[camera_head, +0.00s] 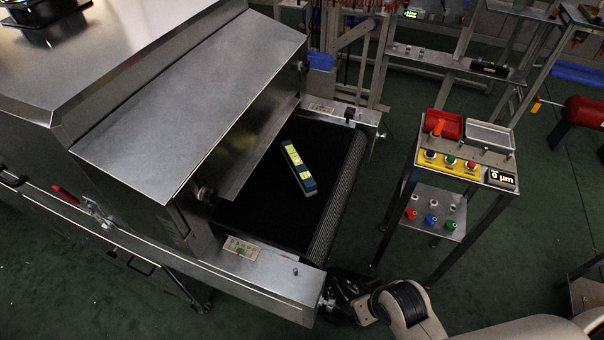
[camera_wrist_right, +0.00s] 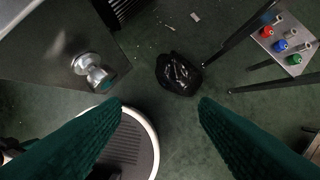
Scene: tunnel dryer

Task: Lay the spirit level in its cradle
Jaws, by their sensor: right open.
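The spirit level (camera_head: 299,170), a yellow-green and dark bar, lies on the black conveyor belt (camera_head: 255,190) outside the metal dryer hood. My right gripper (camera_head: 343,298) is low at the near right corner of the conveyor frame, apart from the level. In the right wrist view its two green fingers (camera_wrist_right: 158,106) are spread, with nothing between them and the floor below. The level is not in that wrist view. I cannot surely pick out the cradle in either view. My left gripper is not in view.
A stand (camera_head: 463,155) with a red tray (camera_head: 443,125), a grey tray (camera_head: 489,136) and buttons is right of the belt. Coloured knobs (camera_head: 431,221) are on its lower shelf. A black crumpled object (camera_wrist_right: 178,73) lies on the floor. Green floor separates stand and conveyor.

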